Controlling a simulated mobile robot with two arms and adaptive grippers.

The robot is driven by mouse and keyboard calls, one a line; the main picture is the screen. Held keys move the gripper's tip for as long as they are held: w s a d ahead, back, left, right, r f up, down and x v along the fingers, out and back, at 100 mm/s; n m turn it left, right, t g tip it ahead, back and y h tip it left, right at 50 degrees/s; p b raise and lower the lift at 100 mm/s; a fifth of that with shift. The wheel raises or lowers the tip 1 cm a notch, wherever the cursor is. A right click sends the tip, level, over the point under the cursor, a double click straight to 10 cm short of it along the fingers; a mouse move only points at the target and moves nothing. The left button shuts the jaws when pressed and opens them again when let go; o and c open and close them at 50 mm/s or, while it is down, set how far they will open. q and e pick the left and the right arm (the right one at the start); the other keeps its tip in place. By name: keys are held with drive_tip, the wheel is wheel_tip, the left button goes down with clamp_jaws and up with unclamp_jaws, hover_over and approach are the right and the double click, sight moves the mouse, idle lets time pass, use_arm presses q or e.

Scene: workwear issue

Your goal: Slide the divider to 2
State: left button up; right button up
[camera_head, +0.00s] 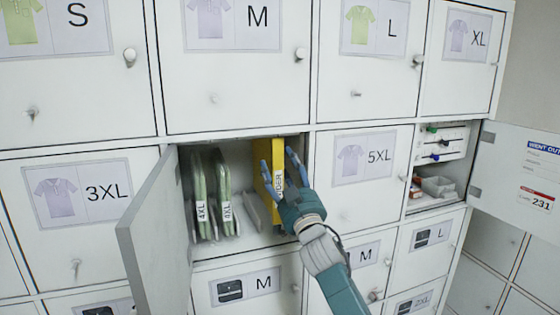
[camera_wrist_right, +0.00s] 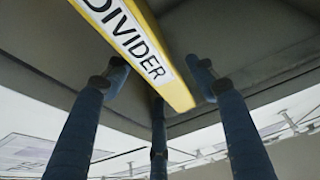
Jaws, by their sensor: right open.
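The yellow divider (camera_head: 267,158) stands upright in the open compartment, right of its middle. Its white label reads DIVIDER in the right wrist view (camera_wrist_right: 140,45). My right gripper (camera_head: 280,170) reaches into the compartment at the divider's front edge. Its fingers (camera_wrist_right: 160,88) are spread on both sides of the divider, with gaps showing in the wrist view; it is open. The fingers hide part of the divider's front and label in the head view. I see no number 2 marking in the compartment. My left gripper is not in view.
Green packs (camera_head: 208,195) labelled 4XL stand left of the divider, with a grey slanted piece (camera_head: 257,212) between. The compartment's door (camera_head: 155,235) hangs open at left. Another open compartment (camera_head: 440,165) at right holds small items; its door (camera_head: 520,180) is swung out right. Closed lockers surround them.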

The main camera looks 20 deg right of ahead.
drive_tip(key=shift+w+r, duration=0.2)
drive_tip(key=shift+w, duration=0.1)
drive_tip(key=shift+c, duration=0.3)
